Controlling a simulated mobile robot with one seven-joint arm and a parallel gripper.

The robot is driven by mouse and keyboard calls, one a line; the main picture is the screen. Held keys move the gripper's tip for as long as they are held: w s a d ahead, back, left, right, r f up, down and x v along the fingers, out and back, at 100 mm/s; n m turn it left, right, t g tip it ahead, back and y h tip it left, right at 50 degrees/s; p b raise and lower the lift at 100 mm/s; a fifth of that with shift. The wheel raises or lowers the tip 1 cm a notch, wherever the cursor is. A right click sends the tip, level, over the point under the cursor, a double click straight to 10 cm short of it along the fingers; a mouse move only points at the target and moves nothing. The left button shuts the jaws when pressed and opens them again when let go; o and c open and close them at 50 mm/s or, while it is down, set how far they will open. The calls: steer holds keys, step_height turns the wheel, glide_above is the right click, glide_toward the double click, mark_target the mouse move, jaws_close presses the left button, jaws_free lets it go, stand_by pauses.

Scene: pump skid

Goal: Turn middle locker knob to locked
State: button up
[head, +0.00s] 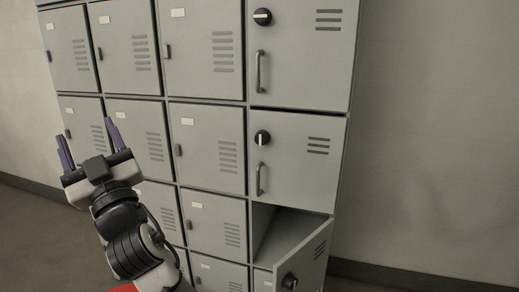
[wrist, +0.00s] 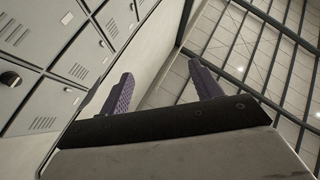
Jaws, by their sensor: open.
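The middle locker door (head: 296,163) is in the right column of the grey lockers in the head view, and it is shut. Its round black knob (head: 262,138) has a light pointer that stands about upright. A bar handle (head: 260,179) is below the knob. My gripper (head: 88,142) is at the left in the head view, well apart from the knob, with its fingers pointing up. It is open and empty. Its purple fingers (wrist: 161,92) also show spread apart in the wrist view.
The upper door (head: 303,45) has a knob (head: 262,17) with its pointer about level. The lower door (head: 303,263) stands open, swung outward, with its own knob (head: 289,281). Bare wall (head: 430,130) and floor are at the right.

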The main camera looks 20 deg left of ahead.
steer(key=w+d+f+m+t+h+b, duration=0.1)
steer(key=w+d+f+m+t+h, duration=0.15)
steer(key=w+h, duration=0.35)
steer(key=w+d+f+m+t+h+b, duration=0.15)
steer(key=w+f+m+h, duration=0.25)
steer(key=w, duration=0.5)
steer(key=m+h, duration=0.9)
steer(key=h, duration=0.4)
glide_toward(260, 140)
steer(key=shift+t, duration=0.4)
steer(key=w+p, duration=0.1)
steer(key=w, duration=0.5)
steer(key=w+p, duration=0.1)
steer(key=w, duration=0.2)
steer(key=shift+w+d+f+p, duration=0.25)
steer(key=shift+d+f+p, duration=0.05)
steer(key=shift+f+p, duration=0.05)
steer(key=c, duration=1)
